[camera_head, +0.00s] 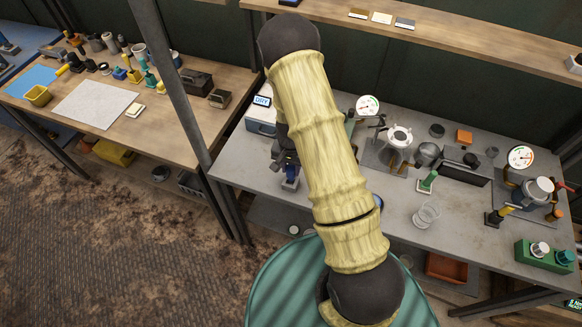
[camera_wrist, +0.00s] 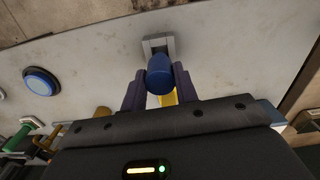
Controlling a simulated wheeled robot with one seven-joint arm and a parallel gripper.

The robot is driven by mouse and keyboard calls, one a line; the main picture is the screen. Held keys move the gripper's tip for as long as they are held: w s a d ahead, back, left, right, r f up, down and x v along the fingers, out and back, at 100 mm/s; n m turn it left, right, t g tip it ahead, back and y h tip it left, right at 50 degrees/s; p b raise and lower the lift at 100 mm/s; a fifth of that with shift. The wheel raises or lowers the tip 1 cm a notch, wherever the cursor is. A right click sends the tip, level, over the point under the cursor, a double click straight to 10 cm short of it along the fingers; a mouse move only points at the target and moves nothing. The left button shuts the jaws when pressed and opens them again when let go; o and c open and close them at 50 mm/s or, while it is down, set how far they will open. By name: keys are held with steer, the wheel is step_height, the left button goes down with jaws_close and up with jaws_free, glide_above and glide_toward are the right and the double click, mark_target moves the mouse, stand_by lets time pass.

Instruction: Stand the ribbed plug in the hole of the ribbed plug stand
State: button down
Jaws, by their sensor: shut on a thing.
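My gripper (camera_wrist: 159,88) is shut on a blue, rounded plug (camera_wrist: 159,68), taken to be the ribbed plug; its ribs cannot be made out. In the wrist view the plug sits between the two dark purple fingers. A grey square stand (camera_wrist: 158,43), apparently the ribbed plug stand, shows just beyond the plug, and the plug covers part of it. In the head view the grey stand (camera_head: 290,185) is near the left front of the grey bench, with blue parts right above it. The hole is hidden, and I cannot tell whether the plug is in it.
My arm crosses the middle of the head view. A box with a "DRY" display (camera_head: 262,115) stands behind the stand. A blue round button (camera_wrist: 41,81) is on the bench. A green-handled tool (camera_head: 428,181) and glass beaker (camera_head: 426,215) are farther right. The bench's front left is mostly clear.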

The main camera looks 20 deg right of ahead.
mark_target(291, 174)
steer(key=shift+f+b, duration=0.45)
steer(key=shift+f, duration=0.25)
steer(key=shift+r, duration=0.2)
steer(key=shift+r+p, duration=0.25)
steer(key=shift+p, duration=0.05)
steer(key=shift+s+a, duration=0.1)
stand_by(1.6)
steer(key=shift+f+b, duration=1.25)
steer(key=shift+f, duration=0.15)
steer(key=c, duration=1)
jaws_free()
steer(key=shift+r, duration=0.1)
